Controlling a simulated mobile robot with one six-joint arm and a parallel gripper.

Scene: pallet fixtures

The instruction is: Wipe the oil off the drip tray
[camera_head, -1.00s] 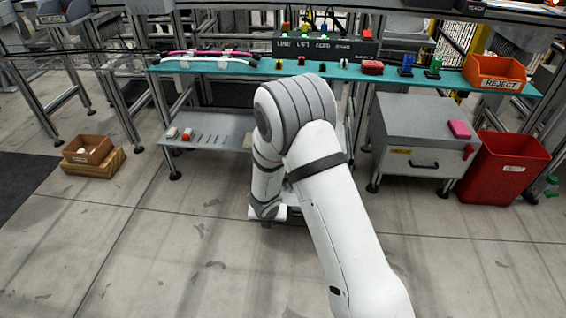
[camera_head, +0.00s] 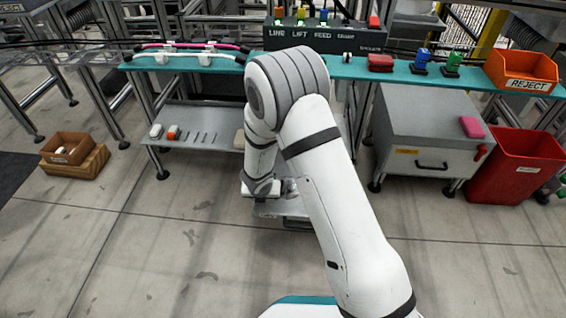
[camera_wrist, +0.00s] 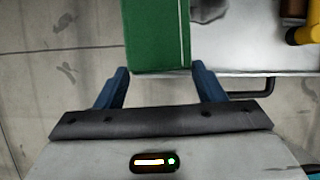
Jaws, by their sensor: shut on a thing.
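In the wrist view, my gripper (camera_wrist: 161,84) has its blue fingers shut on the near end of a green pad (camera_wrist: 157,35), which has a pale line along its right edge. The pad's far end is cut off by the frame. A light grey tray (camera_wrist: 255,55) lies beyond and to the right, with a dark grey smear (camera_wrist: 208,8) beside the pad. I cannot tell if the pad touches the tray. In the head view, the tray (camera_head: 272,209) shows low under the bench, partly hidden by my arm. The fingers and pad are hidden there.
A teal-topped bench (camera_head: 335,67) carries connectors and an orange reject bin (camera_head: 522,71). A grey cabinet (camera_head: 425,125) with a pink block (camera_head: 472,127) and a red bin (camera_head: 515,168) stand right. A yellow part (camera_wrist: 308,36) and black handle (camera_wrist: 255,90) border the tray. Front floor is clear.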

